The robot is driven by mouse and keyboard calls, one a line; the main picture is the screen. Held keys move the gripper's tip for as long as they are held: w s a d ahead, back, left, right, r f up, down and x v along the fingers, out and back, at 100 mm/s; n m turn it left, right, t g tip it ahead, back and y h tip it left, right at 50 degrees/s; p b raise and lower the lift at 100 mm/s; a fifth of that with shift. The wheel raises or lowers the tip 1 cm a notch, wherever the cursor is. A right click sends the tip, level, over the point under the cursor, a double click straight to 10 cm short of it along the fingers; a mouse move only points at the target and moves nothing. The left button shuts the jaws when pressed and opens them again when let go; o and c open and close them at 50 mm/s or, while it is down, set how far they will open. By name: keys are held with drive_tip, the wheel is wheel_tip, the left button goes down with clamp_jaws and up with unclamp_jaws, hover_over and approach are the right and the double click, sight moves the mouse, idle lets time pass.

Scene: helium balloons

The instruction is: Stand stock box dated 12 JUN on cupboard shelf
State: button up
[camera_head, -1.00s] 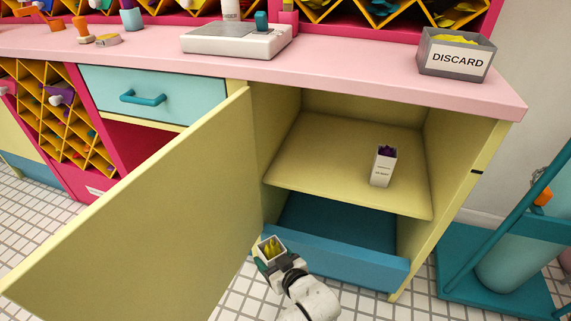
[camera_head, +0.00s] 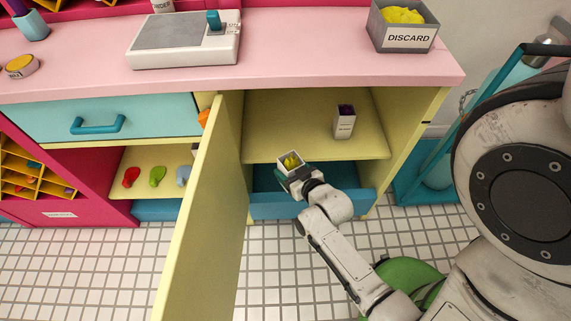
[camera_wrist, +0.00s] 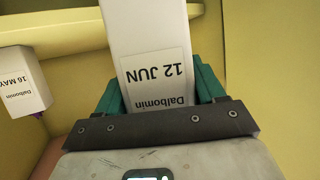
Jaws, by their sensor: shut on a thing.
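The stock box (camera_wrist: 155,80) is white with a label reading "12 JUN" and "Dalbomin", upside down in the wrist view. In the head view the box (camera_head: 291,161) has an open top with yellow contents. My gripper (camera_wrist: 160,90) is shut on it, a green finger on each side; in the head view my gripper (camera_head: 290,170) is in front of the cupboard opening. The cupboard shelf (camera_head: 290,135) is pale yellow. Another white box (camera_head: 344,124) with dark purple contents stands on its right part; in the wrist view this box (camera_wrist: 22,82) reads "16 MAY".
The open cupboard door (camera_head: 205,210) stands left of my gripper. A blue bottom compartment (camera_head: 300,203) lies below the shelf. The shelf's left part looks bare. A grey DISCARD bin (camera_head: 403,38) and a white device (camera_head: 185,40) stand on the pink counter (camera_head: 270,75).

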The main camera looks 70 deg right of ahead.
drive_tip(key=w+d+b, duration=0.2)
drive_tip(key=d, duration=0.3)
drive_tip(key=w+d+b, duration=0.2)
drive_tip(key=d+b, duration=0.1)
drive_tip(key=d, duration=0.2)
drive_tip(key=w+d+b, duration=0.2)
drive_tip(key=d, duration=0.3)
drive_tip(key=shift+w+f+b, duration=0.15)
drive_tip(key=shift+b, duration=0.2)
drive_tip(key=w+d+b, duration=0.1)
drive_tip(key=d, duration=0.1)
drive_tip(key=w+d+b, duration=0.1)
drive_tip(key=d+b, duration=0.1)
drive_tip(key=w+d+b, duration=0.1)
drive_tip(key=d+b, duration=0.1)
drive_tip(key=d, duration=0.1)
drive_tip(key=shift+d, duration=0.1)
drive_tip(key=shift+w+d+b, duration=0.35)
drive_tip(key=shift+d+b, duration=0.4)
drive_tip(key=shift+d, duration=0.1)
drive_tip(key=shift+f+b, duration=0.55)
drive_tip(key=shift+f, duration=0.05)
drive_tip(key=o, duration=1.2)
drive_tip(key=shift+s, duration=0.1)
